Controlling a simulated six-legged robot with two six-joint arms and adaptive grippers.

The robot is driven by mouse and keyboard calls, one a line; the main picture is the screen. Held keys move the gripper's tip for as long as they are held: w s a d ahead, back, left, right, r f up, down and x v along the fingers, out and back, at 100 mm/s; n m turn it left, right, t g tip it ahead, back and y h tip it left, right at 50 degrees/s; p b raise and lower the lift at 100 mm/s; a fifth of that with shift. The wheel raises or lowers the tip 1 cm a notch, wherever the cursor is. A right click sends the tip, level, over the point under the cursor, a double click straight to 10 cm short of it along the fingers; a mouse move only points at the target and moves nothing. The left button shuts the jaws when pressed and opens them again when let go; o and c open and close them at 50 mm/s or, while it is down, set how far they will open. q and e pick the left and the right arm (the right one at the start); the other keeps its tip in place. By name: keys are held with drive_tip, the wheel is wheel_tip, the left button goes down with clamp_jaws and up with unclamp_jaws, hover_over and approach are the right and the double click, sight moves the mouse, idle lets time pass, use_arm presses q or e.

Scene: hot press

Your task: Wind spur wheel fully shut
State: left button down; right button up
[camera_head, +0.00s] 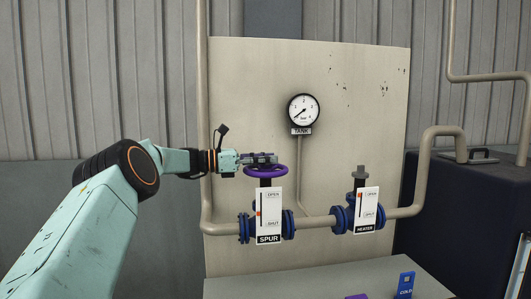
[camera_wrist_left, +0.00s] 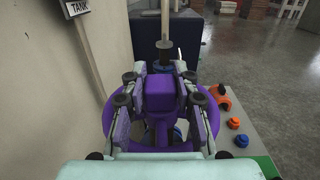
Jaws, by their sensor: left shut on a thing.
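The spur wheel (camera_head: 251,171) is a purple handwheel lying flat on top of the SPUR valve (camera_head: 245,228), in front of the beige panel. My left gripper (camera_head: 264,158) comes in from the left, just above the wheel. In the left wrist view its fingers stand on both sides of the purple hub (camera_wrist_left: 160,97) and are shut on it, with the wheel rim (camera_wrist_left: 213,118) showing around them. My right gripper is not in view.
The HEATER valve (camera_head: 361,213) stands to the right on the same pipe, with a grey stem top. A TANK gauge (camera_head: 303,110) hangs above. Orange pieces (camera_wrist_left: 233,124) lie right of the wheel.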

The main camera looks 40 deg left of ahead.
use_arm(q)
drive_tip(key=shift+f, duration=0.15)
idle(0.3)
drive_tip(key=c, duration=1)
unclamp_jaws()
drive_tip(key=v, duration=1.2)
